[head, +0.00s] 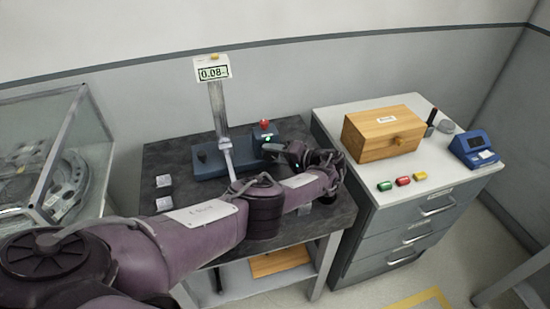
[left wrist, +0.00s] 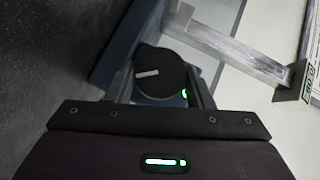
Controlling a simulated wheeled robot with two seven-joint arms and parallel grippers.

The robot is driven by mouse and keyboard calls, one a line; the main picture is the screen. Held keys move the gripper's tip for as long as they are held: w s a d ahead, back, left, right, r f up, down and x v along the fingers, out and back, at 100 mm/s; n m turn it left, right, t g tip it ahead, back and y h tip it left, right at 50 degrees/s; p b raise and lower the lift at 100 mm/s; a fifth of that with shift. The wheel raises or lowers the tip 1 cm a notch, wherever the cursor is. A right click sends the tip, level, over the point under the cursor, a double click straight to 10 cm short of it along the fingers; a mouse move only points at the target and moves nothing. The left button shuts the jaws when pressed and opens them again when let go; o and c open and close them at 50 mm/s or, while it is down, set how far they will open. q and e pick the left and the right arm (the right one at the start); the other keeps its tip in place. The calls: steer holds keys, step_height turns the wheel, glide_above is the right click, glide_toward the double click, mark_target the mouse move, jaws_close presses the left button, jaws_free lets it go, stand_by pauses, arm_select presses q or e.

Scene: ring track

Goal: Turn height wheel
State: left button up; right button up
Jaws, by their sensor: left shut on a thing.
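The height instrument stands on the dark tabletop, with a blue base (head: 208,168), an upright metal column (head: 218,108) and a display (head: 212,72) that seems to read 0.08. In the left wrist view, the height wheel (left wrist: 158,74) is a round black knob with a white line mark, tilted slightly in the picture. My left gripper (head: 279,150) reaches in from the right of the base and is shut on the wheel, its dark fingers on either side of it. In the head view the gripper hides the wheel. My right gripper is not in view.
A red button (head: 264,123) sits on the blue housing behind my gripper. Two small pale blocks lie at the table's left. A drawer cabinet (head: 385,225) on the right bears a wooden box (head: 372,148), coloured pieces and a blue device (head: 474,148). A glass case (head: 75,125) stands left.

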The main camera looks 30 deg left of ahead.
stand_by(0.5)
arm_select(q)
steer(key=o, duration=1)
steer(key=shift+c, duration=0.2)
steer(key=b+v, duration=0.1)
steer(key=v, duration=0.6)
steer(key=shift+d, duration=0.4)
steer(key=shift+s, duration=0.1)
